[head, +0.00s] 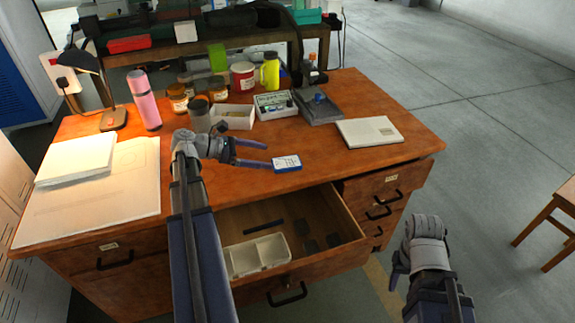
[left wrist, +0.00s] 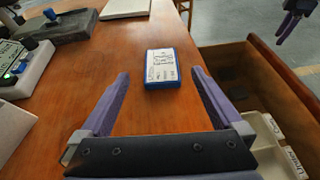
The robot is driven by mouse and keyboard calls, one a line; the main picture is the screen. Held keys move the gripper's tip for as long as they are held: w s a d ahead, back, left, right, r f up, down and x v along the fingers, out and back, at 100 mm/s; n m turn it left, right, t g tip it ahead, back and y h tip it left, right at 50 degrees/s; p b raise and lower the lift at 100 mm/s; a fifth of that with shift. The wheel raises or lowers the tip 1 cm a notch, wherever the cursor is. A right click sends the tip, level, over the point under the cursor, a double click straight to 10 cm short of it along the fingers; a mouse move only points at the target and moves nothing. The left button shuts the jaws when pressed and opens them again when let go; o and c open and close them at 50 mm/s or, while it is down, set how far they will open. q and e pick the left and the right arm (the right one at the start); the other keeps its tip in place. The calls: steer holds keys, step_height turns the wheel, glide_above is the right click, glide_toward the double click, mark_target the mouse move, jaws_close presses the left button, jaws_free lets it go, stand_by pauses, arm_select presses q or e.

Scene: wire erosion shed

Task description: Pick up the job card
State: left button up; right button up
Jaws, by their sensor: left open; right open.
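The job card (head: 286,163) appears to be the small blue-edged block with a white printed face, lying flat near the desk's front edge, above the open drawer. It also shows in the left wrist view (left wrist: 162,67), just beyond and between my fingertips. My left gripper (head: 268,156) is open, its fingers pointing at the card from the left, apart from it. In the left wrist view the left gripper (left wrist: 160,80) has nothing between its fingers. My right gripper (head: 399,272) hangs low at the right, beside the desk and away from the card; it also shows in the left wrist view (left wrist: 287,25).
The open drawer (head: 341,209) holds a white divided tray (head: 236,262) and dark flat pieces. A pale book (head: 369,131) lies right. The desk around the card is clear.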

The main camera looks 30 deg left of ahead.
mark_target(288, 162)
arm_select(q)
steer(key=shift+b+x, duration=0.35)
steer(key=shift+x, duration=0.8)
steer(key=shift+w+d+f, duration=0.1)
steer(key=shift+d+f, duration=0.05)
steer(key=shift+f, duration=0.15)
steer(key=b+x, duration=0.1)
steer(key=x, duration=0.1)
steer(key=b+x, duration=0.1)
steer(key=x, duration=0.1)
steer(key=shift+f+b, duration=0.35)
steer(key=shift+f, duration=0.05)
steer(key=shift+w+d, duration=0.1)
steer(key=shift+d, duration=0.05)
steer(key=shift+r, duration=0.1)
steer(key=c, duration=1.3)
step_height(288, 162, up, 10)
steer(key=p, duration=1)
